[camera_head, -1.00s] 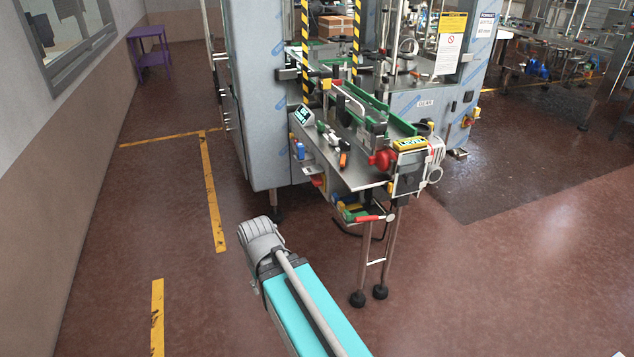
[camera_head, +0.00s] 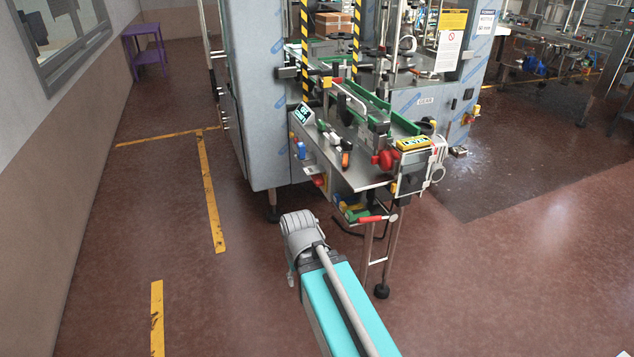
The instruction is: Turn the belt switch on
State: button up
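The packaging machine's short belt end (camera_head: 355,165) stands ahead, at the centre of the view. I cannot single out the belt switch for sure. A blue switch-like part (camera_head: 299,151) and a red and yellow part (camera_head: 319,181) sit on the near left side of the belt frame. A red knob (camera_head: 384,159) shows near the belt's end. My teal arm rises from the bottom edge. Its grey ribbed joint is in front of and below these parts, apart from them in the picture. My gripper's fingers do not show.
A small tilted display (camera_head: 303,115) sits at the belt's left edge. Thin metal legs (camera_head: 383,265) stand under the belt end, partly behind my arm. Red-brown floor (camera_head: 120,220) with yellow lines is free at left. A purple table (camera_head: 146,52) stands far back left.

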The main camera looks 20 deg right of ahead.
aim_at(318, 180)
jog(key=z, duration=0.05)
jog(key=i, duration=1)
jog(key=u, duration=0.05)
